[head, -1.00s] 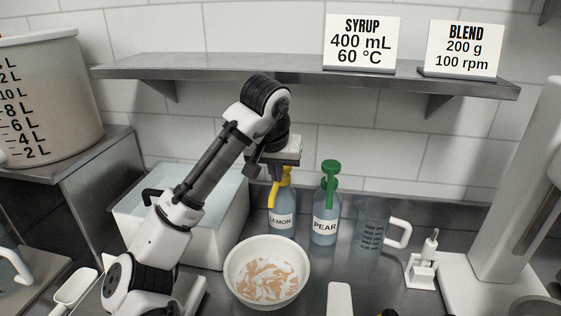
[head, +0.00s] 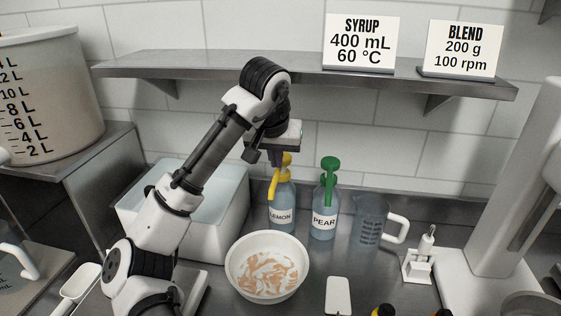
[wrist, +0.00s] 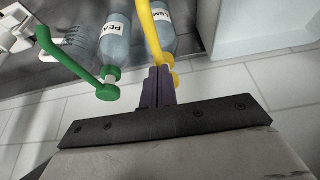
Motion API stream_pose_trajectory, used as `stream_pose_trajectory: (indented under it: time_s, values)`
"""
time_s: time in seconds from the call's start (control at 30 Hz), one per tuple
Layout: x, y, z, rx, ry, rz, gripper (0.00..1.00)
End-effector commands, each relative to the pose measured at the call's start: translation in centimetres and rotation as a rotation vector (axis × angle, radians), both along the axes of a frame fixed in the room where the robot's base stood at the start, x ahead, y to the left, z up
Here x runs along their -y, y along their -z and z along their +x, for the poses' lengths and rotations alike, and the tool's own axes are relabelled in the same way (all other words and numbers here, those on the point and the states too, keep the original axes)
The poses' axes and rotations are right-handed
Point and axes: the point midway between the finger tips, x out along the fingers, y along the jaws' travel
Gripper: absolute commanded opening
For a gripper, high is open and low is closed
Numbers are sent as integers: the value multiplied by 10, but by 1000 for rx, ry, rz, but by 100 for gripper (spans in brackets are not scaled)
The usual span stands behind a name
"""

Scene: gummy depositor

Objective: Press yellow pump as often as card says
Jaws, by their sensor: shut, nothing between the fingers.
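The yellow pump (head: 285,160) tops the bottle labelled LEMON (head: 282,205), which stands upright behind the white bowl. My gripper (head: 276,157) is shut and empty, pointing down at the yellow pump's head. In the wrist view my shut fingers (wrist: 157,85) overlap the yellow pump (wrist: 147,30); I cannot tell whether they touch it. The pump's spout points toward the white bowl (head: 235,270), which holds orange-brown streaks. Two cards stand on the shelf: the SYRUP card (head: 360,42) reads 400 mL, 60 °C; the BLEND card (head: 462,47) reads 200 g, 100 rpm. Neither visibly gives a press count.
The PEAR bottle (head: 324,215) with a green pump (head: 330,175) stands close to the right. A measuring jug (head: 369,222) is beyond it. A white tub (head: 230,225) is at left, behind my arm. The metal shelf (head: 200,66) runs above.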

Motion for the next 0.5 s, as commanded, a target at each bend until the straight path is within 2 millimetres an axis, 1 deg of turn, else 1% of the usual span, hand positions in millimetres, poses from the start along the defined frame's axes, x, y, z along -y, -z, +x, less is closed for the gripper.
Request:
stream_pose_trajectory:
  time_s: [0.33, 0.5]
  values:
    - [0, 0, 0, 0, 0, 0, 0]
    - [0, 4, 0, 0, 0, 0, 0]
